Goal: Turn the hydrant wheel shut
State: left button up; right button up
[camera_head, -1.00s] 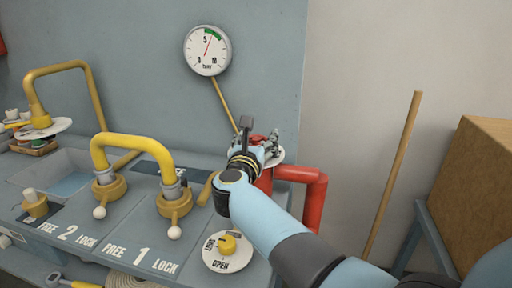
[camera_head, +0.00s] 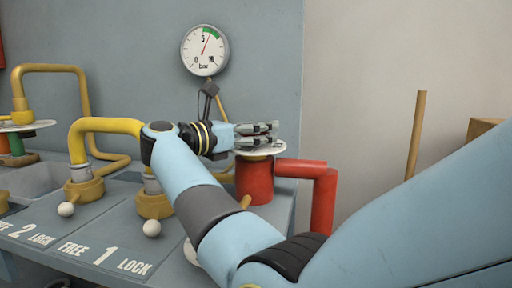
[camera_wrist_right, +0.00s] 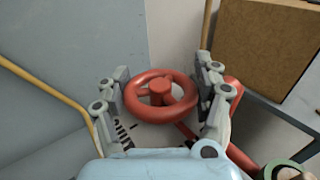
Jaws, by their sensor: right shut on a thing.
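The red hydrant wheel (camera_wrist_right: 160,92) shows whole in the right wrist view, with its hub and spokes. In the head view my fingers hide most of it. It tops the red hydrant body (camera_head: 254,182), above a pale round plate (camera_head: 268,149). My right gripper (camera_head: 258,133) reaches over it from the left, almost level. In the right wrist view its two fingers (camera_wrist_right: 162,72) stand on opposite sides of the wheel rim, shut on it. My left gripper is not in view.
A pressure gauge (camera_head: 205,50) hangs on the wall, needle a little past 5. A red pipe (camera_head: 324,195) leaves the hydrant to the right. Yellow bent pipes (camera_head: 112,126) stand left on the panel. A wooden pole (camera_head: 416,135) and brown box (camera_wrist_right: 265,45) are at right.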

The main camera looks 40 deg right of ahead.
jog(key=shift+g, duration=0.3)
jog(key=shift+r, duration=0.1)
jog(key=o, duration=1.2)
notch_tip(320, 180, up, 10)
jog(key=shift+f, duration=0.1)
